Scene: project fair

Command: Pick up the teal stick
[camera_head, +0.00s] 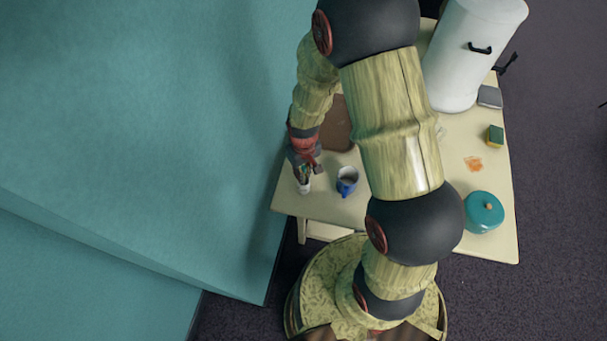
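My gripper (306,168) points down over the left edge of the cream table (325,208). Just below it stands a small white container (304,187). A small bit of green (307,171) shows between the gripper and the container, partly covered by the fingers. I cannot tell whether it is the teal stick, and no teal stick shows clearly elsewhere. The fingers are too small and dark to tell whether they are open or shut.
A blue mug (347,181) stands just right of my gripper. A brown panel (338,124) lies behind it. A teal lidded pot (484,212), a sponge (495,135), an orange stain (474,164) and a large white canister (465,60) are on the right. A teal wall (140,120) rises close on the left.

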